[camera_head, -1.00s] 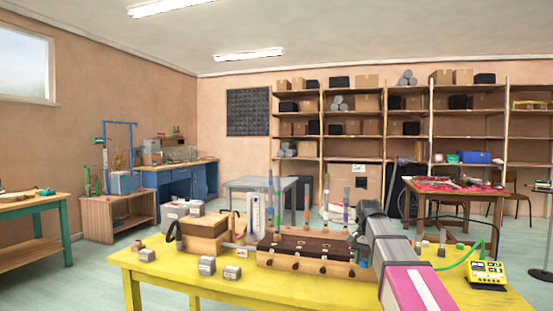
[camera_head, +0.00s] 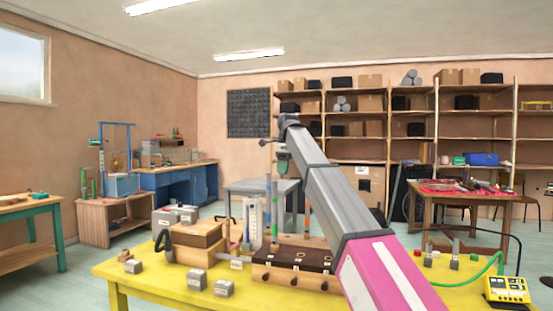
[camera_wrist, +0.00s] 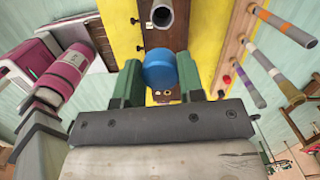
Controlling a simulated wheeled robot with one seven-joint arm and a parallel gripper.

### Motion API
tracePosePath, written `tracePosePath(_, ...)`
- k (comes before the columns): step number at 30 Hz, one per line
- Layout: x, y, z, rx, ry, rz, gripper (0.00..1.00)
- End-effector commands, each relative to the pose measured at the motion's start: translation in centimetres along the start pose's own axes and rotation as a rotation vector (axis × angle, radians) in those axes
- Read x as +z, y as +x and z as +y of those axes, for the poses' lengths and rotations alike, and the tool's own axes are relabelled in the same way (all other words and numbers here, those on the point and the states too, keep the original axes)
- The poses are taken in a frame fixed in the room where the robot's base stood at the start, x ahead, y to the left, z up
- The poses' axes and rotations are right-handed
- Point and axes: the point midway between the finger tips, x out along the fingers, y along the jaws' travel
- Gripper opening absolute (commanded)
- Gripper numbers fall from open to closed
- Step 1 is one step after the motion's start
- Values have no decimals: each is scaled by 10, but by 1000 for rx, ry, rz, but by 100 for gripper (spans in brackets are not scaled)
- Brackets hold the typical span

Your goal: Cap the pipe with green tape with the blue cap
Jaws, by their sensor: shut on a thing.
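My gripper (camera_head: 282,160) is raised above the yellow table, over the left pipes of the rack; its green fingers (camera_wrist: 158,84) show in the wrist view. They are shut on the blue cap (camera_wrist: 160,70), which sits between the fingertips. A grey pipe with an open top (camera_wrist: 163,13) stands just beyond the cap and apart from it; no tape shows on it there. In the head view, a pipe with a green band (camera_head: 274,238) stands in the dark-topped wooden rack (camera_head: 300,273), below my gripper.
Pipes with purple and orange bands (camera_wrist: 271,60) stand to the right in the wrist view. A wooden box (camera_head: 198,240) and small grey blocks (camera_head: 224,288) are at the table's left. A yellow meter (camera_head: 506,289) with cables lies at the right.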

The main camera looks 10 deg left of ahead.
Motion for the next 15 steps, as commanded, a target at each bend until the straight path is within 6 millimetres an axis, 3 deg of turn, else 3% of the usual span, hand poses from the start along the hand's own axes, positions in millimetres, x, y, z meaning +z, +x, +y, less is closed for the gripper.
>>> tracePosePath(3,26,-22,-1,-9,66,0,14)
tracePosePath(6,35,-31,1,-12,102,0,14)
tracePosePath(15,38,-33,2,-13,118,1,14)
